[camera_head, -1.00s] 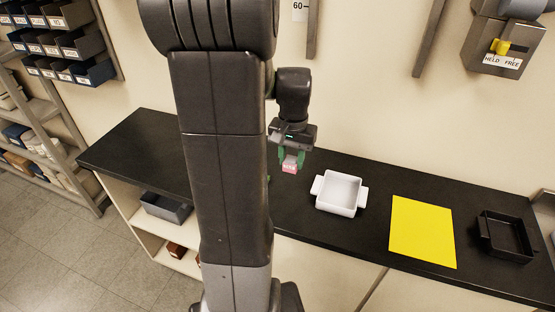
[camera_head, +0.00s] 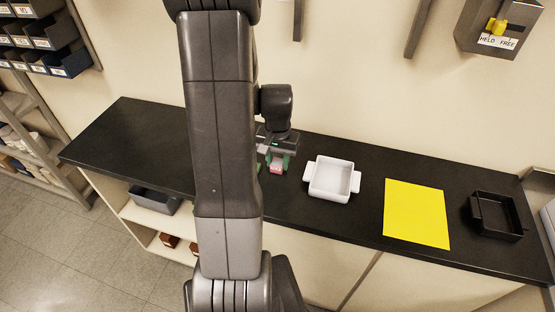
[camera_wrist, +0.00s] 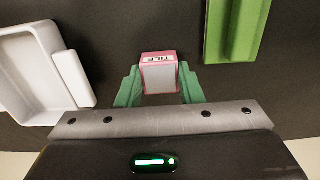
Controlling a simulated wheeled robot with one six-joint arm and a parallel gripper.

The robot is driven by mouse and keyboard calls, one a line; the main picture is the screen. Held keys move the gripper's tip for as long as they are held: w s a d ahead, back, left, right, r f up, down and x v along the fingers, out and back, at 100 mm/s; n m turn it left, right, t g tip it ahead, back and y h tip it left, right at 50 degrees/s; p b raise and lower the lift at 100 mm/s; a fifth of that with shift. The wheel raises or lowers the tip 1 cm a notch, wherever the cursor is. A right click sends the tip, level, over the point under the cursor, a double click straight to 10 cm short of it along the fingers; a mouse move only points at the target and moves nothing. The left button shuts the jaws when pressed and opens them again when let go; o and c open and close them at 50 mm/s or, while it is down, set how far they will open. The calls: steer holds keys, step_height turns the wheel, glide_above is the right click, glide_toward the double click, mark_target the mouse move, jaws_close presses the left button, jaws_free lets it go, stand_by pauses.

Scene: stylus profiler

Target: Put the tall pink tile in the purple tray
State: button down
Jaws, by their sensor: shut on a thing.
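A pink tile (camera_head: 276,168) with a white label is held between the green fingers of my gripper (camera_head: 276,162), over the black counter left of the white tray. In the wrist view the pink tile (camera_wrist: 160,70) stands out between the fingertips of my gripper (camera_wrist: 160,88), which is shut on it. Its pale grey face and marked top edge show. Whether its lower end touches the counter I cannot tell. No tray in view looks purple. There is a white tray (camera_head: 331,194) with two side handles and a very dark tray (camera_head: 476,213) at the far right.
A yellow sheet (camera_head: 417,214) lies flat on the black counter (camera_head: 130,140) between the two trays. A green block or holder (camera_wrist: 236,30) lies near the tile, mostly hidden by my arm in the head view. The counter's left end is clear.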

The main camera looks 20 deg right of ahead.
steer(key=shift+f, duration=0.2)
steer(key=shift+f, duration=0.15)
steer(key=c, duration=1)
jaws_free()
steer(key=shift+r, duration=0.2)
